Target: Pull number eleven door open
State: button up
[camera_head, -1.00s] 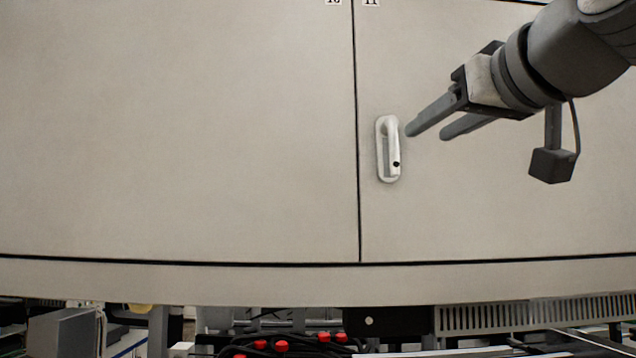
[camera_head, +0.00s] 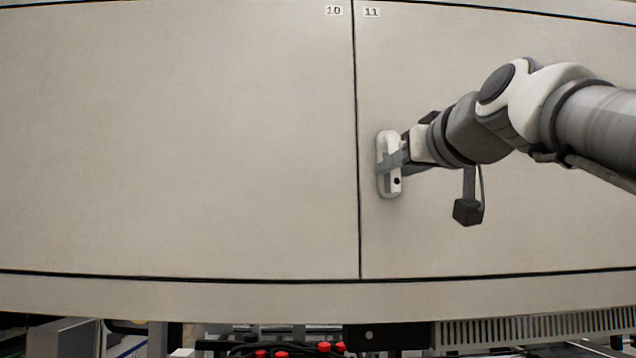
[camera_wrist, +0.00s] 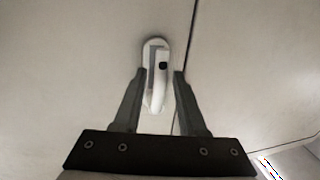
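The number eleven door (camera_head: 540,200) is a flat beige panel at the right in the head view, flush with its neighbour. Its label "11" (camera_head: 371,12) is at its top left corner. In the wrist view the handle (camera_wrist: 157,80) lies between the two spread fingers of my gripper (camera_wrist: 160,78), with a gap visible on either side. The fingers appear open around it.
The number ten door (camera_head: 180,140) is left of the seam and is shut. Below the panels are a vent grille (camera_head: 540,328), cables and red-capped parts (camera_head: 325,346). The panel face around the handle is clear.

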grip_shut()
dwell(1.2)
